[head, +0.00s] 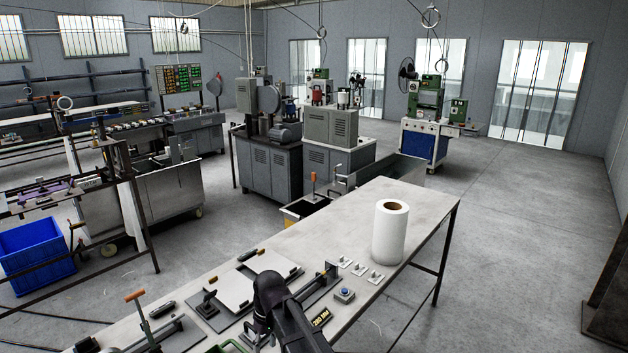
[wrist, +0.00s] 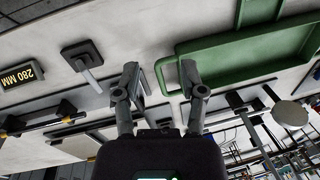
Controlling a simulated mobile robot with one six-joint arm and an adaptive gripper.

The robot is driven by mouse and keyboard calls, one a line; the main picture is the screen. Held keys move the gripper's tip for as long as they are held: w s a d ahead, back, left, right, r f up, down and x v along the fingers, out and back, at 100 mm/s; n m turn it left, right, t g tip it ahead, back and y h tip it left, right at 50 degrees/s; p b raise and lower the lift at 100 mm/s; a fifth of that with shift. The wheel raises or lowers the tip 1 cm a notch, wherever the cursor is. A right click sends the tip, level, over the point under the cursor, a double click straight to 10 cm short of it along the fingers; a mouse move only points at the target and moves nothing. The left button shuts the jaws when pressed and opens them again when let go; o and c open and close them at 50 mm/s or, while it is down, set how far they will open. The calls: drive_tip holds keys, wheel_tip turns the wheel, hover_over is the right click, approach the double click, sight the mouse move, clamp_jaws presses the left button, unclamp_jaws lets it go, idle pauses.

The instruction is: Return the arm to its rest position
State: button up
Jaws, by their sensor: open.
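My black arm (head: 288,315) shows at the bottom centre of the head view, over the near part of the long workbench (head: 330,225). My gripper (wrist: 160,74) shows in the wrist view with its two grey fingers spread apart. Whether the fingers touch the tray cannot be told. In the head view the gripper is mostly hidden behind the arm, and only a green edge of the tray (head: 229,345) shows.
A white roll (head: 390,232) stands at the bench's far end. A lever (head: 139,308) rises at left. Open floor (head: 520,240) lies to the right.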

drive_tip(key=s+d+f+m+b, duration=0.2)
drive_tip(key=d, duration=0.8)
drive_tip(key=s+d+f+m+b, duration=0.2)
drive_tip(key=d+f+m+b, duration=0.1)
drive_tip(key=d, duration=0.7)
drive_tip(key=s+d+f+m+t+h+b, duration=0.1)
drive_tip(key=s+d+f+m+b, duration=0.1)
drive_tip(key=d, duration=0.8)
drive_tip(key=shift+s+f+m+b, duration=0.45)
drive_tip(key=shift+f+m, duration=0.15)
drive_tip(key=shift+f, duration=0.15)
